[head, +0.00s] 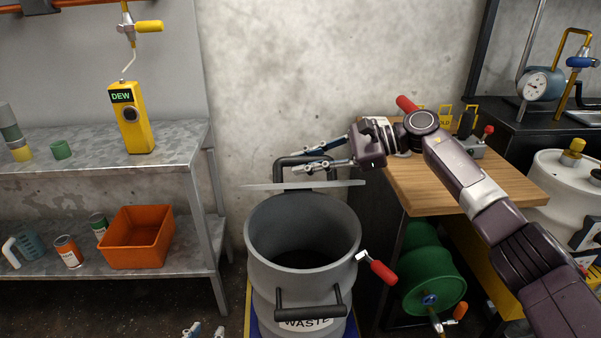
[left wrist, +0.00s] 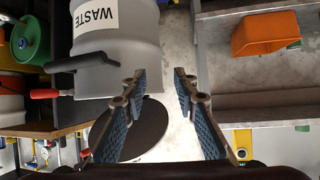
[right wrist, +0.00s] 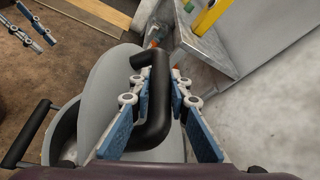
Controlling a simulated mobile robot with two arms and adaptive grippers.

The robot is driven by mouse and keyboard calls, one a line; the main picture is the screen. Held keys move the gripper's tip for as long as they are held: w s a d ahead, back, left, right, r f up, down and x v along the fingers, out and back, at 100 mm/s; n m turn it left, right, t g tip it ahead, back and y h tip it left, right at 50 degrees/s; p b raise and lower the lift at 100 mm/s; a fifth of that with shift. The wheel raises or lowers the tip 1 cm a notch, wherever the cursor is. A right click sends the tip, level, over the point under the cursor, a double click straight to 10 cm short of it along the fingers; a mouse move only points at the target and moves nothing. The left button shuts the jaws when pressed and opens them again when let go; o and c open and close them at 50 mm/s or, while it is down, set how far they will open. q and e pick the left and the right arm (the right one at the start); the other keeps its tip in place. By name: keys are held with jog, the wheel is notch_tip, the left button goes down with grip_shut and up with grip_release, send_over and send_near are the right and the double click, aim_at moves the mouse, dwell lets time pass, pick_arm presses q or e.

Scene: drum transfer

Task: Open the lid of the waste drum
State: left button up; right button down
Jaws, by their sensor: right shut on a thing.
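The grey waste drum (head: 300,223) stands in the middle of the head view with its dark mouth showing. Its grey lid (head: 262,186) is seen nearly edge-on above the back of the mouth, clear of the front rim. My right gripper (head: 306,158) is shut on the lid's black handle (head: 281,172). The right wrist view shows the handle (right wrist: 154,122) between the fingers and the lid (right wrist: 112,95) beside the open drum. A red-handled lever (head: 382,272) sticks out at the drum's right. My left gripper (head: 207,328) is open and empty, low in front, left of the drum.
A metal shelf (head: 60,160) on the left holds a yellow DEW device (head: 131,120) and an orange bin (head: 137,238). A wooden bench (head: 420,188) stands at the right behind my right arm, with a green reel (head: 430,265) below. Bare floor lies between shelf and drum.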

pick_arm(q)
jog(key=w+m+t, duration=0.1)
jog(key=w, duration=0.2)
jog(key=w+r+m+t, duration=0.1)
jog(key=w+m, duration=0.1)
jog(key=w+r+m+t, duration=0.1)
jog(key=w, duration=0.2)
jog(key=shift+w+d+r+m+t, duration=0.1)
jog(key=shift+w+r+m+t, duration=0.05)
jog(key=shift+w+m+t, duration=0.2)
grip_shut()
jog(key=w+d+r+m+g+h, duration=0.1)
jog(key=w+d+r+m+h, duration=0.2)
jog(key=m, duration=0.7)
jog(key=w+d+r+m+g+h, duration=0.1)
jog(key=w+d+r+m+h, duration=0.2)
jog(key=d+r+m+h, duration=0.4)
jog(key=w+d+r+m+g+h, duration=0.1)
jog(key=w+d+r+m+h, duration=0.2)
jog(key=m, duration=1.1)
jog(key=shift+w+d+r+h, duration=0.35)
jog(key=shift+d+r+h, duration=0.85)
jog(key=shift+d+h, duration=1.55)
